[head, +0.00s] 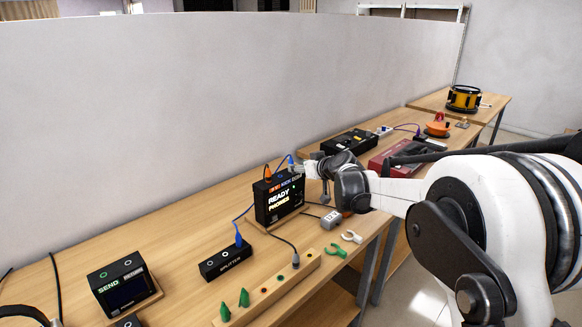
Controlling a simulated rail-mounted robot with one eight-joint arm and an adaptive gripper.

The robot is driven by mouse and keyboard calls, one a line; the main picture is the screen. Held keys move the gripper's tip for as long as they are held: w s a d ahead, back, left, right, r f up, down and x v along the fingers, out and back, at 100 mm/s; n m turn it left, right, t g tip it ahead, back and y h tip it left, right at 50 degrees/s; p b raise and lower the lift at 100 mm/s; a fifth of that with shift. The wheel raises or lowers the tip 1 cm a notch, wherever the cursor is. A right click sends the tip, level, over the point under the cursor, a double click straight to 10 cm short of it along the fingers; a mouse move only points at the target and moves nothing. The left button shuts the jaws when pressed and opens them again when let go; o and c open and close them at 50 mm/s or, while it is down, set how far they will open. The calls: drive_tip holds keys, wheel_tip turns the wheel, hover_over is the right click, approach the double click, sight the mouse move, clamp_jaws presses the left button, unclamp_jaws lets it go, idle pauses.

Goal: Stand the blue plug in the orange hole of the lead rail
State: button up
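A blue plug (291,160) stands above the top of the black READY PHONES box (279,203), right at the tip of my gripper (298,167). The fingers are small and partly hidden, so I cannot tell whether they are closed on it. Another blue plug (239,241) stands in the black splitter box (226,263), with a blue cable running up behind the READY PHONES box. The wooden lead rail (252,303) lies at the front edge of the table. Its small coloured holes are hard to tell apart; two green plugs (244,297) stand at its near end.
An orange plug (267,173) stands on the READY PHONES box. A dark plug with a cable (295,261) stands at the rail's far end. Green (335,251) and white (351,237) clips and a grey block (331,219) lie right of the rail. The SEND box (123,284) is at left.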

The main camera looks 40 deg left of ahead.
drive_tip(key=shift+w+x, duration=0.15)
drive_tip(key=shift+x, duration=1.65)
drive_tip(key=shift+w+x, duration=0.15)
drive_tip(key=shift+x, duration=1.7)
drive_tip(key=shift+d, duration=0.1)
drive_tip(key=shift+c, duration=0.5)
clamp_jaws()
